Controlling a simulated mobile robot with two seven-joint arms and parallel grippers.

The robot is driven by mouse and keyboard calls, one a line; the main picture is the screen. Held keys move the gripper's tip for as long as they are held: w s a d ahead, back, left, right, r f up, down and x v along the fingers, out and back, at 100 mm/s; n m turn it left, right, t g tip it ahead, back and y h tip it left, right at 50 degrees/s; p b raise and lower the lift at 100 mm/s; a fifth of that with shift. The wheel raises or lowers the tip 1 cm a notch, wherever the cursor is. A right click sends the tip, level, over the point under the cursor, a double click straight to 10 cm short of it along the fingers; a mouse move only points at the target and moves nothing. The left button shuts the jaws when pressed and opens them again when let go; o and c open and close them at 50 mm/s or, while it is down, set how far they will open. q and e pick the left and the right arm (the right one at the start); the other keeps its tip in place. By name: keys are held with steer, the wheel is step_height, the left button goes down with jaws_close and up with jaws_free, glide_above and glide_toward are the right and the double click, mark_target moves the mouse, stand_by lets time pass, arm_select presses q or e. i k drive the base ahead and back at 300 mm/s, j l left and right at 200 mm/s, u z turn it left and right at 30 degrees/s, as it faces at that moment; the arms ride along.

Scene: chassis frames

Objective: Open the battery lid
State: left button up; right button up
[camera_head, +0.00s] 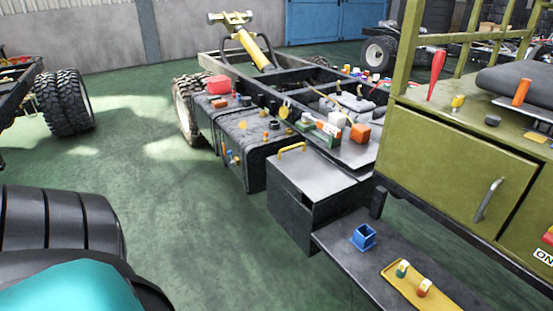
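A dark box with a grey flat lid (318,172) is fixed to the side of the chassis frame near the middle. This looks like the battery box (300,207). A yellow handle (291,149) stands on the lid's far left part. The lid lies flat on the box and looks shut. Neither of my grippers is in view, so nothing is seen touching the lid or handle.
A dark step (345,262) below right of the box bears a blue open-topped cube (363,237) and a yellow tray (405,288). An olive cab (450,165) stands right. A dark tank (245,145) with small objects lies beyond.

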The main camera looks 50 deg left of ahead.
mark_target(301, 171)
steer(key=u, duration=1.3)
steer(key=i+j, duration=0.8)
steer(key=i, duration=0.1)
